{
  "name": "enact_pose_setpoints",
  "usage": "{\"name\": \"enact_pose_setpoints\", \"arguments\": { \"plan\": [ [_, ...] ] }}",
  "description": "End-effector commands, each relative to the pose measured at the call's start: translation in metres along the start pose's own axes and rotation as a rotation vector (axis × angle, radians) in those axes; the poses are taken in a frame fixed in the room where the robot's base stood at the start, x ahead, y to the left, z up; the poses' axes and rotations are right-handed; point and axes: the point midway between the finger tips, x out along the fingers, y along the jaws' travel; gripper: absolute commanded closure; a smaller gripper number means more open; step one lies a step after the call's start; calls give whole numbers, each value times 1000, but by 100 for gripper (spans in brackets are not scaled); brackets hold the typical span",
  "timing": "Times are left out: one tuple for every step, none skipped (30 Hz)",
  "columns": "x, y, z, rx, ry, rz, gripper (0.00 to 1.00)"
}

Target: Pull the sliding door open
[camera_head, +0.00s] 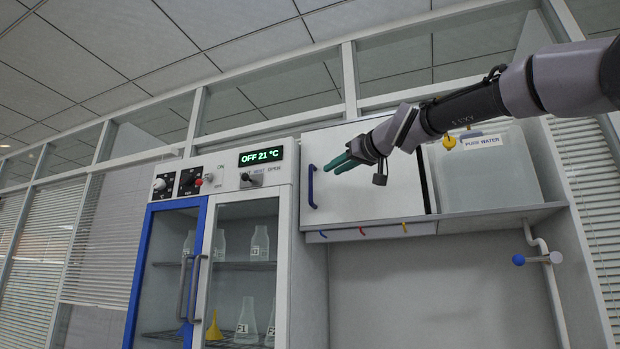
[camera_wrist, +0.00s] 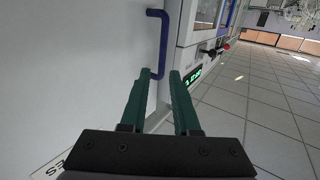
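The sliding door (camera_head: 375,195) is a flat white panel on the wall unit, with a vertical blue bar handle (camera_head: 311,187) near its left edge. It appears closed over its compartment. In the wrist view the door (camera_wrist: 75,75) fills the left side, and the blue handle (camera_wrist: 163,40) stands ahead of the fingertips. My gripper (camera_head: 338,165) is in front of the door, to the right of the handle. Its green fingers (camera_wrist: 160,73) are apart with nothing held between them. The handle's lower end shows in line with the gap; contact is not visible.
A glass-fronted cabinet (camera_head: 290,240) with a blue-framed left door and flasks stands left of the sliding door. A pure water container (camera_head: 482,165) is at right. Below is open space.

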Motion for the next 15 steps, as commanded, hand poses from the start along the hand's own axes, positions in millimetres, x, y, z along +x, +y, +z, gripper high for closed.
{"name": "enact_pose_setpoints", "arguments": {
  "plan": [
    [4,-4,-8,-10,16,-6,70],
    [7,-4,-10,-16,22,-7,70],
    [10,-5,-13,-19,27,-8,70],
    [14,-5,-13,-19,28,-8,70],
    [17,-5,-13,-19,27,-8,70],
    [24,-5,-12,-18,26,-8,70],
    [28,-5,-12,-18,26,-8,70],
    [34,-5,-12,-18,24,-8,70],
    [42,-5,-12,-18,24,-8,70],
    [48,-5,-12,-18,24,-8,70],
    [54,-5,-12,-18,23,-8,70],
    [62,-5,-12,-18,24,-8,70],
    [68,-5,-12,-18,23,-8,70],
    [73,-5,-13,-18,24,-8,70],
    [80,-5,-13,-18,24,-7,70]
  ]
}}
